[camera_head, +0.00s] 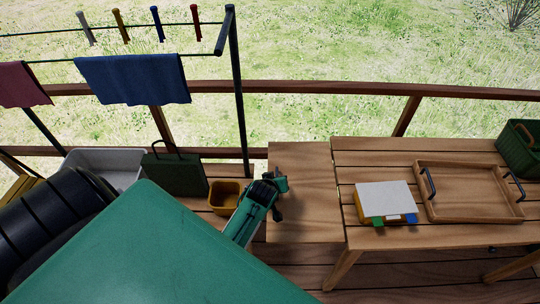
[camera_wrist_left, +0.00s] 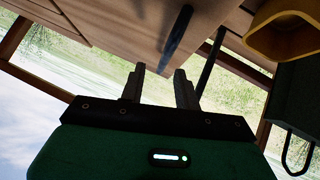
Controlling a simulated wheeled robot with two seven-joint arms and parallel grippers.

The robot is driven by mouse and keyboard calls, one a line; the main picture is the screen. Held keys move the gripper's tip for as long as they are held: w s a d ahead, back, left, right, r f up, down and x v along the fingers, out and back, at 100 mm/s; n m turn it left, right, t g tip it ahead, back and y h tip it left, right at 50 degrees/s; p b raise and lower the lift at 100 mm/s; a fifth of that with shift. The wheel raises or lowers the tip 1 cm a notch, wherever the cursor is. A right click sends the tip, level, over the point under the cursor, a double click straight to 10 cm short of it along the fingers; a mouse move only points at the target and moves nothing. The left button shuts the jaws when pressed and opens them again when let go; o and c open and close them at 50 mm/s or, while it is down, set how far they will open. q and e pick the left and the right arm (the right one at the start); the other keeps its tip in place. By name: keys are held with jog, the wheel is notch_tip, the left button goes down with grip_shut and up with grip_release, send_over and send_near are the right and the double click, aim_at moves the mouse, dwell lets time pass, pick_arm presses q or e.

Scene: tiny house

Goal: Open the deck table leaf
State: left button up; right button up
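The wooden deck table (camera_head: 440,236) stands at the right in the head view, with a slatted top. A plain wooden panel, which looks like its leaf (camera_head: 305,205), lies along its left side. The panel looks roughly level with the top, though its exact height is hard to tell. My left gripper (camera_head: 281,184) is at the panel's left edge; its fingertips are unclear there. In the left wrist view my left gripper (camera_wrist_left: 160,82) has its two fingers apart with nothing between them. A dark bar (camera_wrist_left: 178,40) shows beyond them. My right gripper is not in view.
On the table are a tray (camera_head: 468,216), a white-topped stack (camera_head: 385,199) and a green basket (camera_head: 520,150). A yellow pot (camera_head: 223,198) and dark green bag (camera_head: 175,174) stand left of my gripper. A clothes-rack pole (camera_head: 238,100) rises behind it.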

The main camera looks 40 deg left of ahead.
pick_arm(q)
jog(key=b+v, duration=0.1)
jog(key=v, duration=0.8)
jog(key=shift+r, duration=0.3)
jog(key=shift+s+d, duration=0.1)
jog(key=shift+s, duration=0.1)
jog(key=s+d+r+m+g+h, duration=0.25)
jog(key=s+m, duration=0.25)
jog(key=s, duration=0.5)
jog(key=s+d+r+m+g+h, duration=0.1)
jog(key=s+d+m+g, duration=0.3)
jog(key=s, duration=0.6)
notch_tip(320, 180, down, 32)
jog(key=m, duration=0.1)
jog(key=s+a+f+g, duration=0.1)
jog(key=s+a+f, duration=0.1)
jog(key=s+f, duration=1.6)
jog(key=shift+s+a+f+m+g+y, duration=0.3)
jog(key=shift+s+a+f+g+y, duration=0.1)
jog(key=shift+s, duration=0.4)
